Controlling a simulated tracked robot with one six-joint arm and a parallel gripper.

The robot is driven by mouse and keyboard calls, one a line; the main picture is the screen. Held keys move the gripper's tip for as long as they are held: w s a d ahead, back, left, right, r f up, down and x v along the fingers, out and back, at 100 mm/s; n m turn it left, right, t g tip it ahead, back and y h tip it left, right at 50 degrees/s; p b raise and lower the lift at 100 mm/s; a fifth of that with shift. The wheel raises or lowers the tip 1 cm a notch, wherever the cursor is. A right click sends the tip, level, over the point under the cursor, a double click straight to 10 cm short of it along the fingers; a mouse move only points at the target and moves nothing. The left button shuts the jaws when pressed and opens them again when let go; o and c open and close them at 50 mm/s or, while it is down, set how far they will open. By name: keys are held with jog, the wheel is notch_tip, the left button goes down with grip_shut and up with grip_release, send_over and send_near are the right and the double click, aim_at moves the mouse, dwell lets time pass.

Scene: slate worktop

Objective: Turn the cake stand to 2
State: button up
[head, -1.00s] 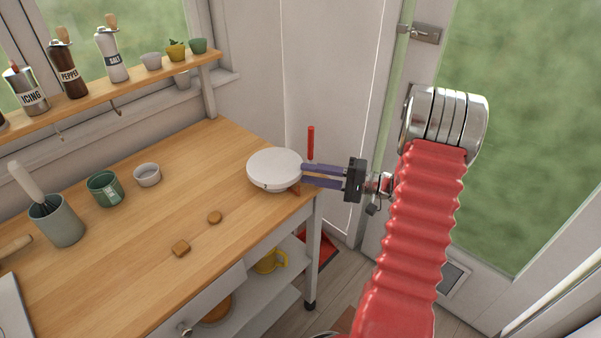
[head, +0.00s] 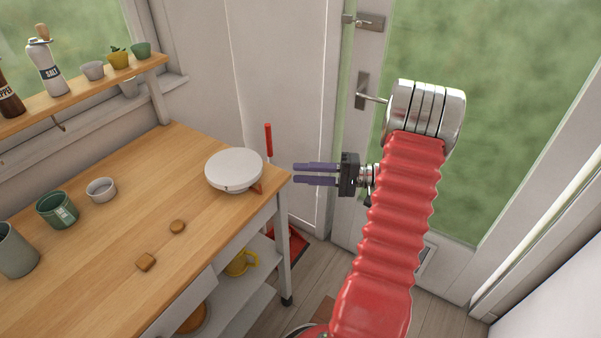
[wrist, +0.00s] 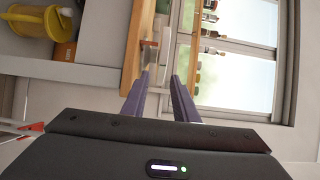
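The cake stand (head: 234,168) is a round white disc near the right corner of the wooden worktop. A small orange-brown piece (head: 257,187) shows at its right edge, low down. No number on it can be read from here. My gripper (head: 296,173) is to the right of the stand, past the table's edge, with its purple fingers pointing left at it. The fingers are apart with nothing between them, and a gap separates them from the stand. In the wrist view the two fingers (wrist: 162,88) are also parted, and the stand shows edge-on beyond them, partly hidden.
Two small brown biscuits (head: 177,227) lie on the worktop (head: 140,190), with a green mug (head: 57,209) and a white ramekin (head: 101,189) further left. A shelf (head: 100,92) with a salt bottle (head: 45,68) and small pots runs behind.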

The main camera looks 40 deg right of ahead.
jog(key=s+a+r+n+g+h, duration=0.1)
jog(key=a+r+n+g, duration=0.2)
jog(key=a, duration=0.6)
jog(key=a+r+n+g, duration=0.1)
jog(key=a+r+g, duration=0.2)
jog(key=a+g, duration=0.5)
jog(key=s+a+r+n+t+h, duration=0.1)
jog(key=s+a+r+n+h, duration=0.1)
jog(key=s+a+h, duration=0.3)
jog(key=s+a+r+n+t+h, duration=0.2)
jog(key=s+a+r+h, duration=0.3)
jog(key=s+a, duration=0.3)
jog(key=shift+s+a+r+n+t+h, duration=0.2)
jog(key=shift+s+a+n+t+h, duration=0.15)
jog(key=shift+n+h, duration=0.35)
jog(key=shift+w, duration=0.1)
jog(key=shift+o, duration=0.5)
jog(key=shift+a, duration=0.1)
